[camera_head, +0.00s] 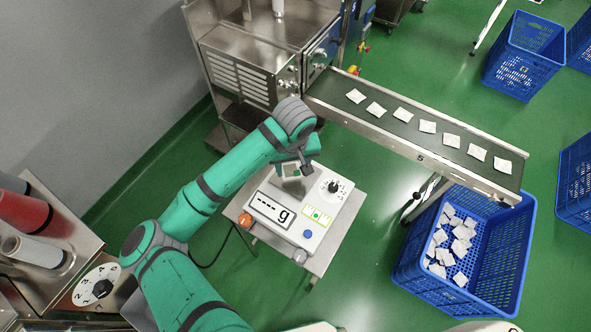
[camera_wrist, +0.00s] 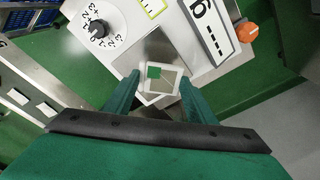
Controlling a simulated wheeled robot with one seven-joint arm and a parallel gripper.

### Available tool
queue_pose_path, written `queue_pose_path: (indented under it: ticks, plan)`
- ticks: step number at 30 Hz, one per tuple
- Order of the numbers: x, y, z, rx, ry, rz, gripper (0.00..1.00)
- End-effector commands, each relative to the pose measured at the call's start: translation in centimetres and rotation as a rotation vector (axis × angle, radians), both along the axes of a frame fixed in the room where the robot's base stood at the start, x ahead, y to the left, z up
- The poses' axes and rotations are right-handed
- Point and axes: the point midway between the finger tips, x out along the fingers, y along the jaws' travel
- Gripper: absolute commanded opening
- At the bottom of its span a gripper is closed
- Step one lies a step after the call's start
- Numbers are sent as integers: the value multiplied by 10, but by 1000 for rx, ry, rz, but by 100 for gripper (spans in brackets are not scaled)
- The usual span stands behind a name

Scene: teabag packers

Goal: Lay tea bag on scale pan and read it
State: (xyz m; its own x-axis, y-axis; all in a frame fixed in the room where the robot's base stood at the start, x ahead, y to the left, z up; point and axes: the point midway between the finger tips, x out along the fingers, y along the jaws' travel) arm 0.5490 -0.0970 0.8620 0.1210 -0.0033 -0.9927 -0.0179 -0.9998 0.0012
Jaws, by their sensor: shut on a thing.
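My gripper (camera_head: 292,168) is shut on a white tea bag with a green square tag. The tea bag (camera_wrist: 168,86) shows between the two green fingers (camera_wrist: 158,100) in the wrist view, over the near part of the scale's bare metal pan (camera_wrist: 157,48). I cannot tell whether it touches the pan. In the head view the tea bag (camera_head: 289,170) is partly hidden by my gripper. The white scale (camera_head: 276,238) stands on a small steel table. Its display (camera_head: 270,209) shows dashes and "g", no number.
The scale carries a black dial (camera_head: 334,187), a yellow-framed label (camera_head: 318,215), a blue button (camera_head: 308,234) and an orange knob (camera_head: 245,220). A conveyor (camera_head: 388,127) with several tea bags runs behind to the right. A blue crate (camera_head: 505,262) of tea bags stands below its end.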

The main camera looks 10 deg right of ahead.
Motion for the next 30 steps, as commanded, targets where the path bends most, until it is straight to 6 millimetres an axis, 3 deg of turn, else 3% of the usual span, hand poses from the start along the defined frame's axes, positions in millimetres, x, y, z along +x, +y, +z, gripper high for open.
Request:
queue_pose_path:
  ticks: [3, 11, 18, 29, 30]
  plan:
    - [8, -9, -14, 1, 3, -5, 31]
    - [17, -16, -27, 0, 1, -9, 31]
    - [17, -13, -56, -1, 2, -3, 31]
    - [17, -13, -59, -1, 2, -3, 31]
    - [17, -13, -59, -1, 1, -3, 55]
